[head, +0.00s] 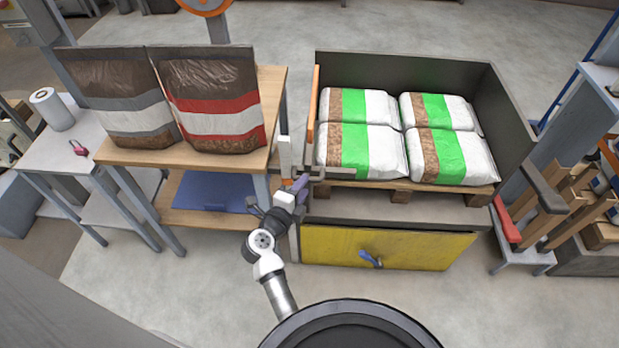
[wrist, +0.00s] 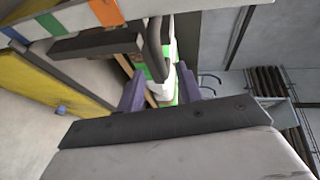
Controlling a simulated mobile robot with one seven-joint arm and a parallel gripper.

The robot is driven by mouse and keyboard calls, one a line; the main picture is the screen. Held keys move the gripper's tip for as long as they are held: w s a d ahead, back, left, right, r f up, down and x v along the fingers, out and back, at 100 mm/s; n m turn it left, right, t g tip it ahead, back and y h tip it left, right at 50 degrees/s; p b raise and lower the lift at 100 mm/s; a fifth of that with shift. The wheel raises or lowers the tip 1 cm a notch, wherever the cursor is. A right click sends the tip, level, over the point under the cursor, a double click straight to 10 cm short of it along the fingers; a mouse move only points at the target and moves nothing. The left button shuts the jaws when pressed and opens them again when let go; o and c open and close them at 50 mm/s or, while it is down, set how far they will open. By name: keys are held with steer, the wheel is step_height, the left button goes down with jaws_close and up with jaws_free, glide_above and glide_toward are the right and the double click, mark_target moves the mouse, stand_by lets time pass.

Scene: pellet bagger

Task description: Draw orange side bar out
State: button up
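A narrow orange bar (head: 312,104) runs along the left wall of the dark open-topped bin in the head view. My gripper (head: 301,186) is at the bin's front left corner, nearer the front than this bar. In the wrist view its purple fingers (wrist: 160,90) stand apart. A dark curved handle (wrist: 155,48) shows just beyond and between them; I cannot tell whether they touch it. A dark bar (wrist: 95,44) joins it. An orange patch (wrist: 106,11) shows on a pale strip; I cannot tell whether it belongs to the orange bar.
Several green-and-white bags (head: 362,150) lie on a pallet in the bin. A yellow drawer front (head: 420,248) with a blue handle (head: 370,259) is below. A wooden table (head: 190,158) with two large bags stands left. A red-handled rack (head: 507,222) stands right. Floor in front is clear.

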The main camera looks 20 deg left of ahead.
steer(key=shift+x, duration=2.25)
steer(key=shift+c, duration=0.2)
jaws_close()
